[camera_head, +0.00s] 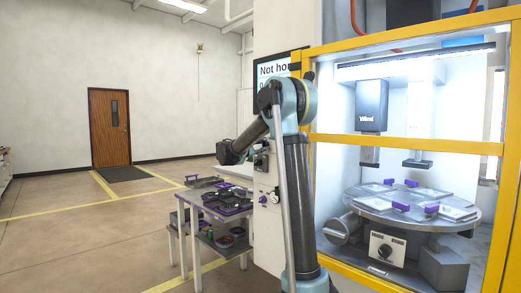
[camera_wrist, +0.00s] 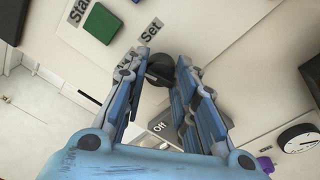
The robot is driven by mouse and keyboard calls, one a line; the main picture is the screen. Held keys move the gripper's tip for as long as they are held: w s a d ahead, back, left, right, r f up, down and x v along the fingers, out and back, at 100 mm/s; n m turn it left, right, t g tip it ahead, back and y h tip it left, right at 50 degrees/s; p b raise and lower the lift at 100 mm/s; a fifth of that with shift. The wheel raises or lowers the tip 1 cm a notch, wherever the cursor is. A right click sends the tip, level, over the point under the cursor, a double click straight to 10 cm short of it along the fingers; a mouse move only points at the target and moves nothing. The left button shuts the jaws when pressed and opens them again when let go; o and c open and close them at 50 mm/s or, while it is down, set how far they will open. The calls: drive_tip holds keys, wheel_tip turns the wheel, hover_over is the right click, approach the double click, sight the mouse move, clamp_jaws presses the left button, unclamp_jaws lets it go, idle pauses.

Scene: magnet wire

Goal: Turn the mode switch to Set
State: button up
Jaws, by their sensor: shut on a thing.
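The mode switch (camera_wrist: 160,69) is a black knob on a pale panel in the wrist view. The label Set (camera_wrist: 151,31) is above it and Off (camera_wrist: 160,127) is below it. Another label at its upper left is partly hidden by a finger. My gripper (camera_wrist: 158,72) has its blue fingers on either side of the knob and is shut on it. I cannot clearly tell which label the knob points to. In the head view my arm bends toward the machine's left side panel, and the fingertips cannot be made out there.
A green button (camera_wrist: 102,23) with a Start label sits at the upper left of the wrist view. A round black-and-white dial (camera_wrist: 298,138) is at lower right. In the head view a yellow-framed enclosure (camera_head: 405,141) is at right and a table with trays (camera_head: 190,194) stands left.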

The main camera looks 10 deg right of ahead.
drive_tip(key=shift+f+m+h, duration=0.1)
drive_tip(key=shift+m+h, duration=0.1)
drive_tip(key=shift+m, duration=2.5)
drive_tip(key=shift+f+m+h, duration=0.1)
drive_tip(key=shift+m+h, duration=0.1)
drive_tip(key=shift+m, duration=2.5)
drive_tip(key=shift+d, duration=0.1)
drive_tip(key=o, duration=1.1)
drive_tip(key=v, duration=1.2)
drive_tip(key=shift+w, duration=0.15)
